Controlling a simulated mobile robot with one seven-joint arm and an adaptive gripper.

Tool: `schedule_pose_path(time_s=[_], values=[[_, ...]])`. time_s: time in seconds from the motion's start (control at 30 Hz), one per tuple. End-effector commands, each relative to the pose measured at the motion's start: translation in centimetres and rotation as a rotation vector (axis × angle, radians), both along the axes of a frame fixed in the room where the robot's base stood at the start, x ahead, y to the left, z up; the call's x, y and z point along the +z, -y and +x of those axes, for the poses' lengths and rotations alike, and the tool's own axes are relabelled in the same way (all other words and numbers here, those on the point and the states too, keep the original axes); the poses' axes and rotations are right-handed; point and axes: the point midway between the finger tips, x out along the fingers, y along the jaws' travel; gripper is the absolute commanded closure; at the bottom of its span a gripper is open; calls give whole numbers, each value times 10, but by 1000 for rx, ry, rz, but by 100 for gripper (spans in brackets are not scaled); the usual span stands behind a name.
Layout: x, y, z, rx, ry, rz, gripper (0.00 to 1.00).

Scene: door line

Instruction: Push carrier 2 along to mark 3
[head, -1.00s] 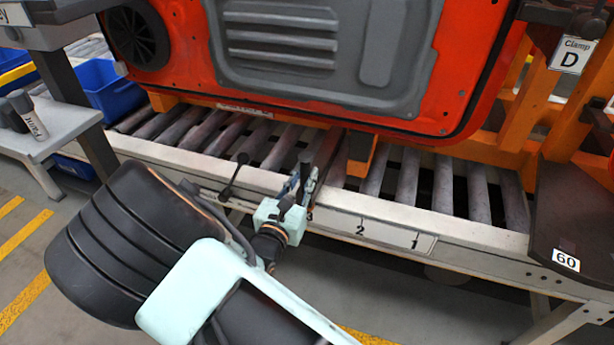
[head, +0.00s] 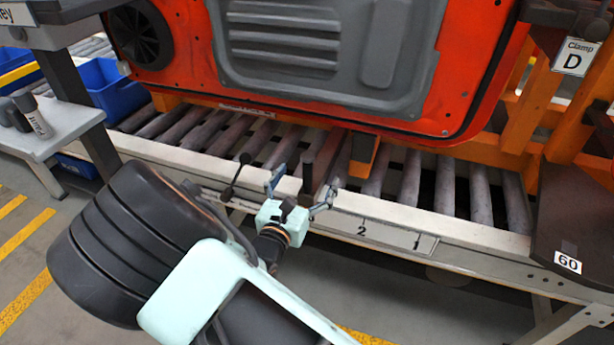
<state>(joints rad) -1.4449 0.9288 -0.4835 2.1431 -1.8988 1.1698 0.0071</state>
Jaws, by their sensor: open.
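The carrier holds a red door (head: 330,60) with a grey inner panel above the roller line. Its orange base (head: 178,100) bears a small white label (head: 246,108) too small to read. An orange foot (head: 362,155) sticks out at the front. The mark strip (head: 388,234) on the front rail shows 2 and 1. Mark 3 is hidden behind my gripper. My gripper (head: 303,187) is open at the front rail, fingers spread left and right. A dark upright post (head: 307,176) shows between the fingers; I cannot tell whether they touch it.
A dark lever (head: 235,175) stands left of my gripper. A dark plate marked 60 (head: 566,225) and the Clamp D sign (head: 573,58) are at right. Bare rollers (head: 443,190) lie at right.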

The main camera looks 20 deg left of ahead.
Motion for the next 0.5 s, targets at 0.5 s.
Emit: schedule_pose_path(time_s=[0.5], values=[[6, -4, -51, 2, -2, -1, 13]])
